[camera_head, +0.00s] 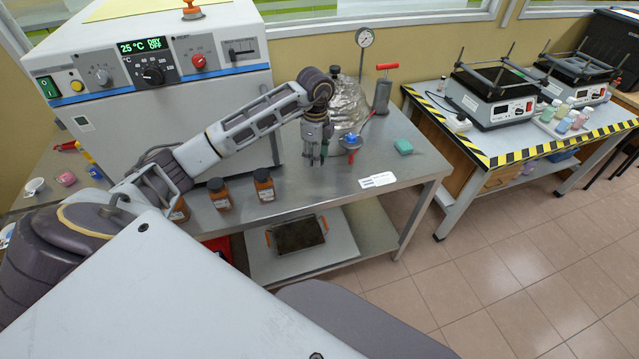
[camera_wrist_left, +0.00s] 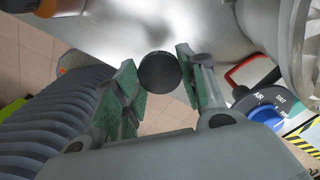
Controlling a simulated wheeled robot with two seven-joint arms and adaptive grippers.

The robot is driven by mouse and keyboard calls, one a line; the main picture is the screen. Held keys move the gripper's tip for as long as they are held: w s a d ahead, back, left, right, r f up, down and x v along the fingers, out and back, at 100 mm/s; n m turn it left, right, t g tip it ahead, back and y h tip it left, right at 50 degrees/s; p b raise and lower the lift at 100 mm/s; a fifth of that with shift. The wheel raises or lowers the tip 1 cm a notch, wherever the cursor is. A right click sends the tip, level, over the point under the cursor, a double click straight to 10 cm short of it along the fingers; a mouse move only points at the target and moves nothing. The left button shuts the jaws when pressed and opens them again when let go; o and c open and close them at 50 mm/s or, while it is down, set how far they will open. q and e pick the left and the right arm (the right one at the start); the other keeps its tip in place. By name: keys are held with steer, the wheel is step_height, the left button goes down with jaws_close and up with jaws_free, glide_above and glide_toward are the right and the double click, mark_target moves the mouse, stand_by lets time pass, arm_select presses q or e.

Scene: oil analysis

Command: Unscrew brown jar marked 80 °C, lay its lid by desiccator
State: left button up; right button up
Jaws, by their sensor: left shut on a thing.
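My left gripper (camera_head: 313,158) points down over the steel table, beside the glass desiccator (camera_head: 347,103). In the left wrist view its padded fingers (camera_wrist_left: 158,75) are shut on a round black lid (camera_wrist_left: 159,73). Brown jars stand at the left of the table: one in the middle (camera_head: 219,194) and one nearer the gripper (camera_head: 264,185), both with dark tops. A third brown jar (camera_head: 181,211) is partly hidden by my arm, and its top cannot be seen. The 80 °C marking cannot be read on any jar. My right gripper is not in view.
A large oven (camera_head: 150,80) stands behind the jars. A gauge with a blue and red valve (camera_head: 351,141), a hand pump (camera_head: 382,90) and a green block (camera_head: 403,147) are right of the gripper. A white label (camera_head: 378,180) lies at the front edge. Bare steel (camera_head: 330,190) lies before the gripper.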

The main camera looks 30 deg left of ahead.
arm_select(q)
glide_above(317, 184)
steer(key=shift+a+f, duration=0.1)
steer(key=shift+f, duration=3.05)
steer(key=shift+f+p, duration=0.35)
steer(key=shift+f, duration=1.5)
steer(key=shift+f, duration=0.15)
steer(key=o, duration=1.1)
steer(key=shift+r, duration=6.15)
